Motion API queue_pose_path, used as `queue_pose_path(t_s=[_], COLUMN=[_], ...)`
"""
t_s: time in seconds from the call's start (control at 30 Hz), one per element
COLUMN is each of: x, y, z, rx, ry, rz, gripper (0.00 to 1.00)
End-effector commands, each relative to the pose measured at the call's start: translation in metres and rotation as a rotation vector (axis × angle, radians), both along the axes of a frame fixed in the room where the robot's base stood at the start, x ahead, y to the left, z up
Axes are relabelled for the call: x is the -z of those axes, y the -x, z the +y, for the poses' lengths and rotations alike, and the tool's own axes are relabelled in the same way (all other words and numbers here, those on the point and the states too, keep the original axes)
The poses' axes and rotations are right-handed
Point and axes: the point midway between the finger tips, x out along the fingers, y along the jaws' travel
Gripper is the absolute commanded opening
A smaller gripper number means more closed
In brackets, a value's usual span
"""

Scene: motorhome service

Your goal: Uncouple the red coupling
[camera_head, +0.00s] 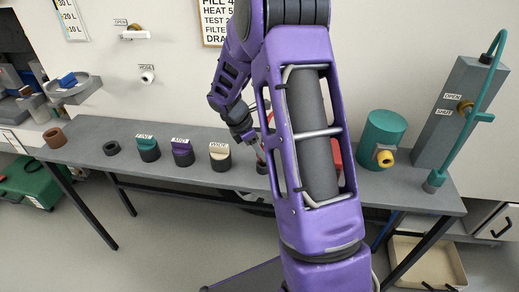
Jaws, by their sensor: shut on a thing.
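My gripper (261,150) is small in view, low over the bench and beside my purple arm, which hides part of it. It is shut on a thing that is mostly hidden. A small bit of red (270,118) shows close to the gripper, between it and my arm; it may be part of the red coupling. A dark round piece (262,166) stands right below the fingers. A larger red thing (335,154) shows just right of my arm, mostly covered by it. I cannot tell whether the red parts belong together.
The grey bench (95,152) carries a brown ring (55,138), a dark ring (111,148) and caps labelled FINE (147,148), MID (183,152) and WIDE (220,156). A teal canister (382,135) and a grey post (455,110) with a teal hose (470,135) stand right.

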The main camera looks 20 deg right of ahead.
Motion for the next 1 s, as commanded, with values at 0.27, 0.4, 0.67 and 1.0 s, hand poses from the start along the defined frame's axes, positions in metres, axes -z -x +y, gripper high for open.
queue_pose_path(t_s=[0.27,0.4,0.67,1.0], x=[0.009,0.013,0.021,0.024], y=[0.000,0.000,0.000,0.000], z=[0.000,0.000,0.000,0.000], rx=[0.000,0.000,0.001,0.001], ry=[0.000,0.000,0.000,0.000], rz=[-0.001,-0.001,-0.001,-0.001], gripper=[0.00,0.00,0.00,0.79])
